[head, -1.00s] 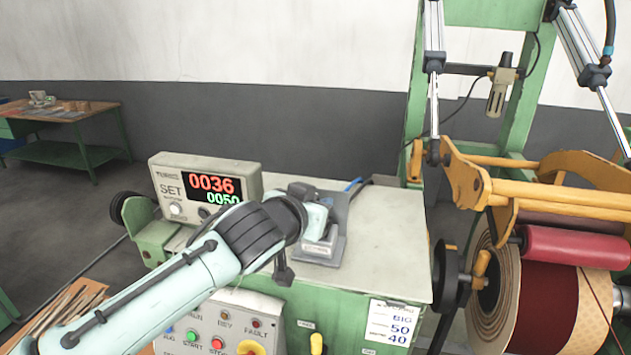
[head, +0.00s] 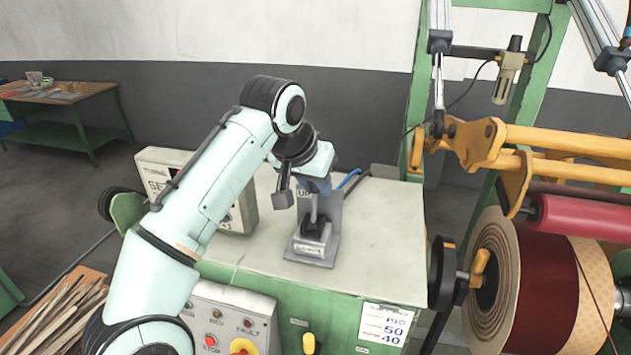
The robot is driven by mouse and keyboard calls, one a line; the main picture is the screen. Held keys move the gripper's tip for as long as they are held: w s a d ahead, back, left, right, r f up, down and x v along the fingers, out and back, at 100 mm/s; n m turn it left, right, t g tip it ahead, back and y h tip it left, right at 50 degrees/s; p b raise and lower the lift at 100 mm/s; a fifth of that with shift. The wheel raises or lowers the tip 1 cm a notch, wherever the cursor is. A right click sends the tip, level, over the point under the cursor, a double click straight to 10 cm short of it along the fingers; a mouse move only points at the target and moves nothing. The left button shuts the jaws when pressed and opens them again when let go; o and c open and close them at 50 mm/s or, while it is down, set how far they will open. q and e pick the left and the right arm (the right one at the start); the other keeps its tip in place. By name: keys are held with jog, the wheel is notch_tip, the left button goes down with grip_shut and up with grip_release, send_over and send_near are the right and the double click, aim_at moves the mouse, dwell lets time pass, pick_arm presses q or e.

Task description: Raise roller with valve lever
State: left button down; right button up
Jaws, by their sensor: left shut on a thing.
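The grey valve (head: 309,248) stands on the pale top of the green machine cabinet, its lever (head: 314,207) pointing up. My left gripper (head: 316,186) comes down over the lever's top from behind my arm and is shut on it; the fingertips are mostly hidden. The red roller (head: 588,221) hangs from the yellow frame (head: 560,140) at the right, over the wound coil (head: 545,280). A narrow gap seems to show between roller and coil. My right gripper is out of view.
The control panel (head: 232,322) with buttons is below. The cabinet top (head: 385,235) is clear right of the valve. A green-framed table (head: 75,105) stands far left.

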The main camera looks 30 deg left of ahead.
pick_arm(q)
jog(key=shift+f, duration=0.15)
dwell(0.3)
jog(key=c, duration=1)
grip_release()
jog(key=shift+w, duration=0.1)
jog(key=shift+v, duration=3.8)
